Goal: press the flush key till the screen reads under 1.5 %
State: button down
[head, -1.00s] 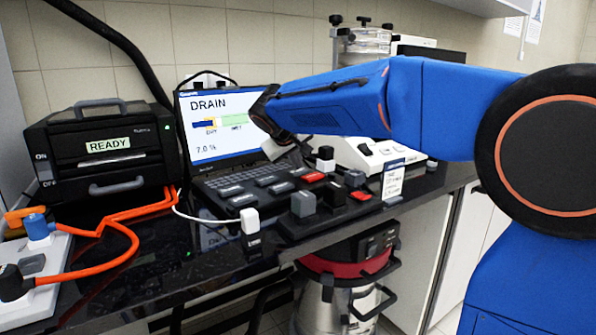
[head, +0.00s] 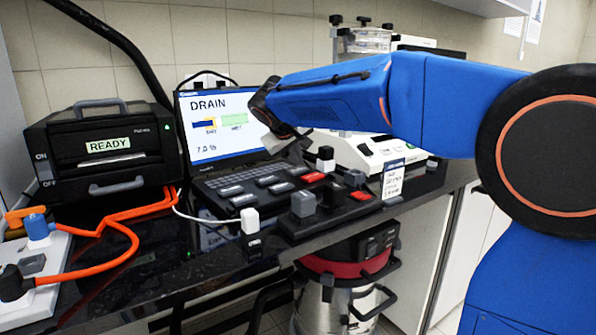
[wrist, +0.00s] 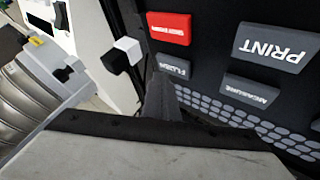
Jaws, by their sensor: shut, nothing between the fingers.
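The flush key (wrist: 173,67) is a grey key beside a red key (wrist: 170,27) in the wrist view, its label partly legible. My gripper (wrist: 160,98) is shut and empty; its dark tip is just below the flush key in the picture, and I cannot tell whether it touches. In the head view my gripper (head: 295,144) hangs over the back of the key panel (head: 350,212). Key labels there are too small to read. The screen (head: 215,140) stands upright behind the keys and reads DRAIN, 7.0 %.
A PRINT key (wrist: 275,46) and another grey key (wrist: 250,90) lie close by. A black-and-white knob (wrist: 122,55) stands up near the flush key. A black READY box (head: 105,150) and orange cables (head: 130,240) are at left. A pale instrument (head: 375,153) stands behind right.

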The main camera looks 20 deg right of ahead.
aim_at(297, 171)
jog(key=shift+r, duration=2.5)
